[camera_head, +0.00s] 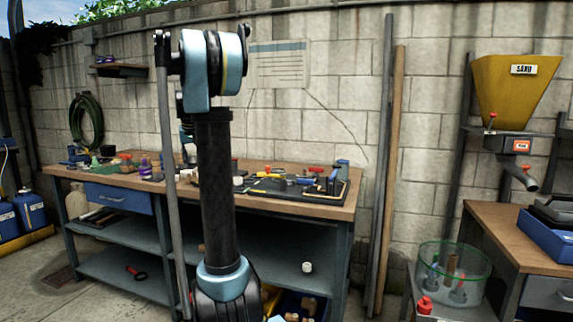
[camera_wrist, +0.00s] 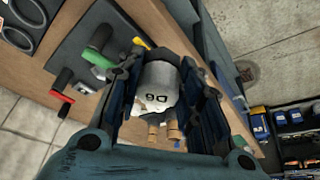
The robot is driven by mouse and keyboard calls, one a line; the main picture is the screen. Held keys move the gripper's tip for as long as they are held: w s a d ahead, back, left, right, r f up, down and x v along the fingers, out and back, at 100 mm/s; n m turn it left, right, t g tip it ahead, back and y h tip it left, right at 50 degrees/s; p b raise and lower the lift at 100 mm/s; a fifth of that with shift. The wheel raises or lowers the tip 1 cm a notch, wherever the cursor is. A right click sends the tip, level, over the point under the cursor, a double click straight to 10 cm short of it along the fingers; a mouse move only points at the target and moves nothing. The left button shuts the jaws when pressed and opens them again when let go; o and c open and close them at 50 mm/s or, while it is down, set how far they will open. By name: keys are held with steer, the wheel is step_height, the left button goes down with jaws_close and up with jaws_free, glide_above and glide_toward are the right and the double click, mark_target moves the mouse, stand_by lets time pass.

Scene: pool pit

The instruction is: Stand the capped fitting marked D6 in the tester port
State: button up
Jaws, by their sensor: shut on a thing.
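My gripper (camera_wrist: 162,100) is shut on a white capped fitting (camera_wrist: 155,84), seen in the wrist view. Dark lettering on its cap reads D6, upside down in the picture. The dark fingers press on it from left and right. Tan pieces show just below the cap in the picture; I cannot tell whether they belong to the fitting. A dark plate (camera_wrist: 75,48) with a green-handled and a red-handled part lies to the left of the gripper. I cannot make out the tester port for certain. In the head view my arm hides most of the area around the gripper.
The long workbench (camera_head: 338,208) carries tools, small parts and a dark mat (camera_head: 262,190). Dark rings (camera_wrist: 42,12) show at the wrist view's upper left. Poles (camera_head: 388,150) lean on the wall.

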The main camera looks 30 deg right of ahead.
steer(key=s+d+m, duration=0.1)
steer(key=d, duration=0.5)
steer(key=s+d+f+m+h, duration=0.1)
steer(key=s+d+m, duration=0.1)
steer(key=d, duration=0.5)
steer(key=s+d+m, duration=0.1)
steer(key=s+d, duration=0.1)
steer(key=d, duration=0.4)
steer(key=shift+d+f+g+h, duration=0.15)
steer(key=shift+d+g+h, duration=0.05)
steer(key=shift+g+h, duration=0.1)
steer(key=s+d+m+g+h, duration=0.1)
steer(key=s+d+m, duration=0.2)
steer(key=s+d, duration=0.45)
steer(key=s+d+m, duration=0.2)
steer(key=s+d, duration=0.2)
steer(key=d, duration=0.7)
steer(key=shift+m+g, duration=0.3)
steer(key=shift+f, duration=2.75)
steer(key=shift+f, duration=0.7)
steer(key=shift+r, duration=0.15)
steer(key=o, duration=1.5)
steer(key=shift+o, duration=0.2)
step_height(320, 180, up, 8)
